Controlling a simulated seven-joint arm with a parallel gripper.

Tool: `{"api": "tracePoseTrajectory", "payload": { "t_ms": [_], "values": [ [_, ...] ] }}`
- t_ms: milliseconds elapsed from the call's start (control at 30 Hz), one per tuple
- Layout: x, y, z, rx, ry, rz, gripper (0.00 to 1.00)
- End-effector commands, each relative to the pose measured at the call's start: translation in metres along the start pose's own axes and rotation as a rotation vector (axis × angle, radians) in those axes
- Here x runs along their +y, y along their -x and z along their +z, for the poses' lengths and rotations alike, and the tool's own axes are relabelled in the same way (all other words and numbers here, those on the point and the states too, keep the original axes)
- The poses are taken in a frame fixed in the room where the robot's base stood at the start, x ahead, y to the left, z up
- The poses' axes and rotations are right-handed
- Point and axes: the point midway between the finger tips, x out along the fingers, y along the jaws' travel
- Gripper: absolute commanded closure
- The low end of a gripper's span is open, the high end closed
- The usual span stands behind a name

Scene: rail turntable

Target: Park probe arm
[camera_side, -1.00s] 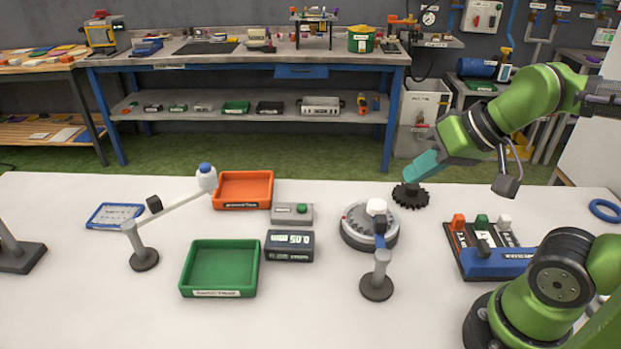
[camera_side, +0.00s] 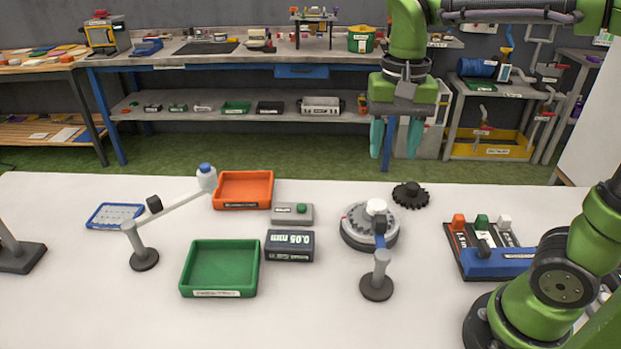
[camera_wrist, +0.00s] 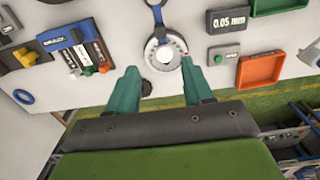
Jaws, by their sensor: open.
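A probe arm on a grey post (camera_side: 381,270) has a short blue bar and a white head (camera_side: 376,207). Its head is over the grey round turntable (camera_side: 356,238), which also shows in the wrist view (camera_wrist: 152,58); contact is unclear. A black gear (camera_side: 410,196) lies behind the turntable. My gripper (camera_side: 395,153) is open and empty, pointing down, high above and behind the gear and turntable.
A display (camera_side: 289,246) reads 0.05 mm, beside a grey box with a green button (camera_side: 292,214). Orange (camera_side: 242,206) and green (camera_side: 219,294) trays stand to the left. A switch panel (camera_side: 490,262) is at the right.

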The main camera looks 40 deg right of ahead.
Motion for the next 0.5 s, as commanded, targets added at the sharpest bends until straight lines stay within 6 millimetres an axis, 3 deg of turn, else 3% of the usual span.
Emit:
{"api": "tracePoseTrajectory", "payload": {
  "t_ms": [500],
  "values": [
    [0.001,-0.108,0.001,-0.005,0.004,0.003,0.49]
  ]
}}
